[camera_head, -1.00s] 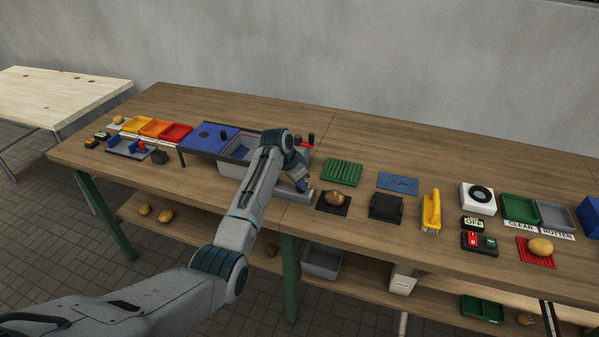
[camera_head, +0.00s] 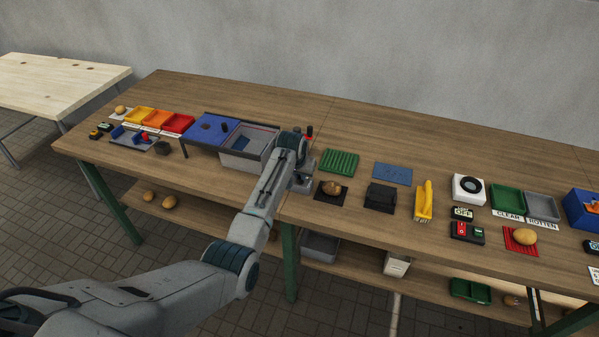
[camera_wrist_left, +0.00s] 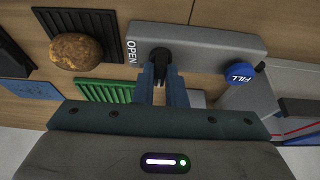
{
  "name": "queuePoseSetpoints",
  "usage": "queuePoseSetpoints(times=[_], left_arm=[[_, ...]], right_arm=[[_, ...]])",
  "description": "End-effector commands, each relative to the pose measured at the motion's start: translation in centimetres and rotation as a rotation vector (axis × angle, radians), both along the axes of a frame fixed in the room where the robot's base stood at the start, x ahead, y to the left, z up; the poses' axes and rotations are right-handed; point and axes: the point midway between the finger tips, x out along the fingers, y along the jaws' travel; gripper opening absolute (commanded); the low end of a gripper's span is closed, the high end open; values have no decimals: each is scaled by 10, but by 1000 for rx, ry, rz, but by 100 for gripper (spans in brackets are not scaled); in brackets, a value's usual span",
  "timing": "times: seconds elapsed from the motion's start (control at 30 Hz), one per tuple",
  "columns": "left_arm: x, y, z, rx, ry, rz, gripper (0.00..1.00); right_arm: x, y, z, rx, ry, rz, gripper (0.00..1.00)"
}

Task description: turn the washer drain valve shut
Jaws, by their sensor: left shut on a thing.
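The washer is a grey tub (camera_head: 240,160) with a grey panel (camera_wrist_left: 205,42) along its side. A black valve handle (camera_wrist_left: 160,54) stands on this panel beside the word OPEN. My left gripper (camera_wrist_left: 161,74) is over the panel, its fingers shut on the black handle. The fingers partly cover the handle, and its exact angle is hard to tell. In the head view my left wrist hides most of the panel. A blue FILL button (camera_wrist_left: 240,73) sits on the panel to the right of the handle. My right gripper is not in view.
A potato (camera_wrist_left: 76,51) lies on a black ribbed pad near the panel. A green ribbed mat (camera_head: 340,160) and a blue mat (camera_head: 392,174) lie right of the washer. A red-topped post (camera_head: 309,131) stands close behind my wrist. The table's back strip is clear.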

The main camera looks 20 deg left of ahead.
Motion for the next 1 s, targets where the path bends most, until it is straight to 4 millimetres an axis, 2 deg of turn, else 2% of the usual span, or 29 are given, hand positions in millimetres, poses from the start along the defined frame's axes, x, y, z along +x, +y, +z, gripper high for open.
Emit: queuePoseSetpoints(times=[0.47, 0.5, 0.57, 0.6, 0.87, 1.0], left_arm=[[1, 0, 1, 1, -2, 13, 0], [1, 0, 1, 1, -2, 13, 19], [1, 0, 1, 1, -2, 13, 30], [1, 0, 1, 1, -2, 12, 33], [0, 0, 1, 0, -1, 12, 33], [-2, 0, 7, 0, -3, 12, 33]], right_arm=[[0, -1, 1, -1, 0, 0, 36], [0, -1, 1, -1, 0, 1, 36], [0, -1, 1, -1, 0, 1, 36], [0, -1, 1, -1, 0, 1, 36], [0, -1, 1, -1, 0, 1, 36], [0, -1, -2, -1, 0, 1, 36]])
